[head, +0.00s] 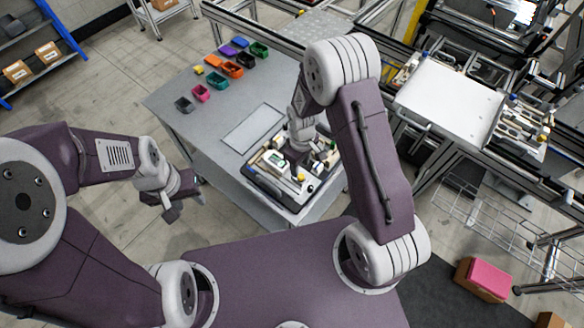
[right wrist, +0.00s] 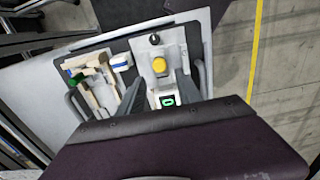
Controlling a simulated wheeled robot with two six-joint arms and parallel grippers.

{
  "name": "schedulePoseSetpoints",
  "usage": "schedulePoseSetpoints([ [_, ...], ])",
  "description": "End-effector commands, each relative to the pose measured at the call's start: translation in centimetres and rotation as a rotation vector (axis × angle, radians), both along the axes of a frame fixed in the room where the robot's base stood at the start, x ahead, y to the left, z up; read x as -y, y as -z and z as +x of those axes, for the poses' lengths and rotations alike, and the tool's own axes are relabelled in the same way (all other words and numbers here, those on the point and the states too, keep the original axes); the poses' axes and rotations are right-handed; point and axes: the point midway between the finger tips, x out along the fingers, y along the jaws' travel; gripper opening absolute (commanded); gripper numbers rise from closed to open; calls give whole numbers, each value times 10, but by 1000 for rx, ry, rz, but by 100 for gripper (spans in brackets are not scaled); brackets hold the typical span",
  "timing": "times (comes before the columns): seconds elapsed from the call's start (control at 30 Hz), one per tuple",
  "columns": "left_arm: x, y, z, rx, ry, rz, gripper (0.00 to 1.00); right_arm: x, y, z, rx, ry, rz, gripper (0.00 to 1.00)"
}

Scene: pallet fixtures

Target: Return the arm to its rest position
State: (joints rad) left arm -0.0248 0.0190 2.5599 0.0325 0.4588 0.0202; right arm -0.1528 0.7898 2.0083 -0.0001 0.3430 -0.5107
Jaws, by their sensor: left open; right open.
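My right arm reaches over the grey table in the head view, and its gripper (head: 297,168) points down over a dark-edged pallet fixture (head: 262,186). In the right wrist view the gripper (right wrist: 159,85) is open, its dark fingers apart and nothing held between them. A light block with a yellow button (right wrist: 159,65) and a green display (right wrist: 167,101) shows in the gap. I cannot tell whether the fingers touch it. My left gripper (head: 172,208) hangs open and empty over the floor, left of the table.
Several coloured bins (head: 216,84) stand at the table's back left. A flat light plate (head: 252,128) lies behind the fixture. A conveyor frame with a white panel (head: 446,98) stands at the right. A box with a pink top (head: 487,278) is on the floor.

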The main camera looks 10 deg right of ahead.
Motion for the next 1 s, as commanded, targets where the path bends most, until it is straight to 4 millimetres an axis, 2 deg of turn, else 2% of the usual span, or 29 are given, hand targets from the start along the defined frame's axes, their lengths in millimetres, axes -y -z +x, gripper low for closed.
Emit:
schedulePoseSetpoints([
  [0.77,0,1,0,0,0,0,41,0,1,0,-1,0,-1,42],
  [0.87,0,19,0,0,0,0,41,3,7,11,36,13,5,42],
  [0.93,0,40,0,0,0,0,41,8,-4,27,109,33,15,42],
  [1.0,0,63,0,0,0,0,41,17,-18,28,172,61,23,42],
])
